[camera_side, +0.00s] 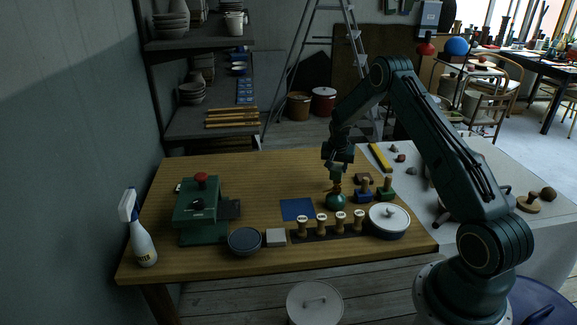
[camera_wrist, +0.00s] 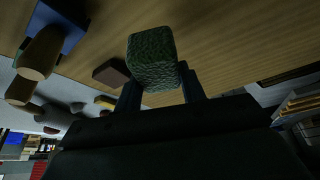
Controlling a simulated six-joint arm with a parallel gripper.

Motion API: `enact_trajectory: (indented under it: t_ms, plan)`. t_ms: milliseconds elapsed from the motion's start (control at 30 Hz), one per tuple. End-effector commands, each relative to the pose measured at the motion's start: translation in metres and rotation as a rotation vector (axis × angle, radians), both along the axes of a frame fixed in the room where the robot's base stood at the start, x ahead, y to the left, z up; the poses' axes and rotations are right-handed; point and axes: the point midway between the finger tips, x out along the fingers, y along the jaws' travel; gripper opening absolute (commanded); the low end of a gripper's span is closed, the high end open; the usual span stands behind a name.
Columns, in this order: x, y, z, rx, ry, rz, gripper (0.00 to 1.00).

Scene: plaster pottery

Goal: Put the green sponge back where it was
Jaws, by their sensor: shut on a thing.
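My gripper (camera_wrist: 160,90) is shut on the green sponge (camera_wrist: 152,58), a rough, dark green block seen in the wrist view. The sponge sticks out past the fingertips, with bare wooden table behind it. In the side view my gripper (camera_side: 336,172) points down over the right-hand part of the table. The sponge is hard to make out there, as it is small and dark. Just below the gripper is a rounded dark green thing (camera_side: 336,202) with an orange-brown upper part; I cannot tell whether it touches what I hold.
A blue square (camera_side: 297,209) lies left of my gripper. Blue (camera_side: 363,194) and green (camera_side: 386,193) wood-handled stamps stand to the right. Several wood-handled tools (camera_side: 321,224) and a lidded pot (camera_side: 388,221) are in front. A green press (camera_side: 198,212) stands left. The table's back middle is clear.

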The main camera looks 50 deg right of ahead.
Motion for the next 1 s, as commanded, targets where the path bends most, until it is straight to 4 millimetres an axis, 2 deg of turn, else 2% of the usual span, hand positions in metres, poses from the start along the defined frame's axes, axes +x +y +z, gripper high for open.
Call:
enact_trajectory:
  t_ms: [367, 700, 1000]
  plan:
    - [0.0, 0.0, -0.011, 0.001, 0.0, 0.0, 0.22]
    - [0.0, 0.0, -0.046, 0.0, 0.0, 0.0, 0.22]
    - [0.0, 0.0, -0.049, -0.001, -0.001, 0.0, 0.22]
